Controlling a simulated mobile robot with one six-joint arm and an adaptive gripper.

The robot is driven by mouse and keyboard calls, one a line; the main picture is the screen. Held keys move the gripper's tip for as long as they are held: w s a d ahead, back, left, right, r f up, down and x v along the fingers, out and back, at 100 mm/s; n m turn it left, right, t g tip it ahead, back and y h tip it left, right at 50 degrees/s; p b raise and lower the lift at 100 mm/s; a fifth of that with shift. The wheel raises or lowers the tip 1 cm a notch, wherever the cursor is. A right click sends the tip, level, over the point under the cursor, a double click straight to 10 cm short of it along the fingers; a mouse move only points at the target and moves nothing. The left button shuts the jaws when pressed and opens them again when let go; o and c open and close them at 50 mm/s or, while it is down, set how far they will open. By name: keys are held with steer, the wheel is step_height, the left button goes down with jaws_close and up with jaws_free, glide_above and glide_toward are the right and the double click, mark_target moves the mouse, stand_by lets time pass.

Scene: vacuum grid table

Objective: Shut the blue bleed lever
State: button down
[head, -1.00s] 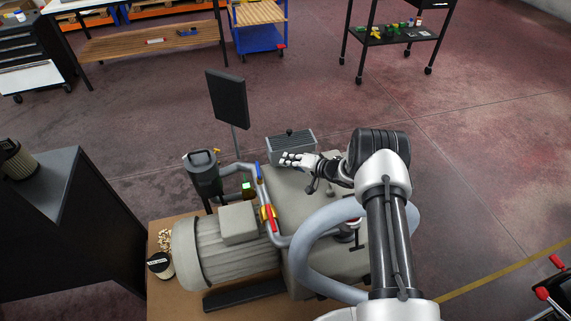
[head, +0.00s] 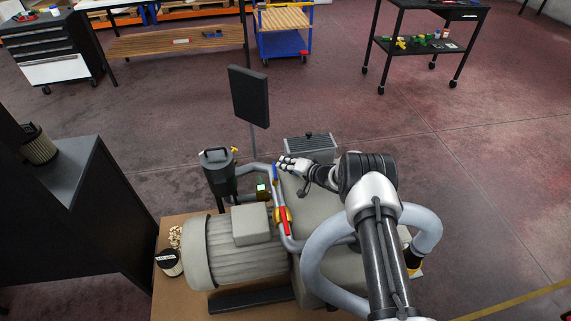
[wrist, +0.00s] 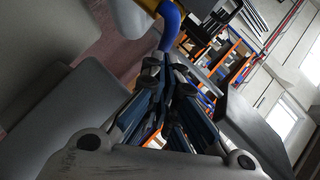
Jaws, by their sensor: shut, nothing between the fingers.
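The blue bleed lever (head: 275,173) is on the grey pipe, running roughly along it in the head view. In the wrist view the blue lever (wrist: 171,24) shows at the top, just beyond the fingertips, with a yellow part beside it. My gripper (head: 281,162) is shut and empty, with its tips right by the far end of the lever. The gripper also shows in the wrist view (wrist: 166,72). I cannot tell whether the tips touch the lever.
A red lever (head: 284,222) with a yellow handle part sits nearer on the same pipe. The grey motor (head: 235,250) lies left of it. A ribbed grey box (head: 310,147) stands behind my gripper, and a dark panel on a post (head: 249,96) rises beyond. A thick grey hose (head: 318,245) loops at right.

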steer(key=shift+a+f, duration=0.2)
steer(key=shift+a, duration=0.35)
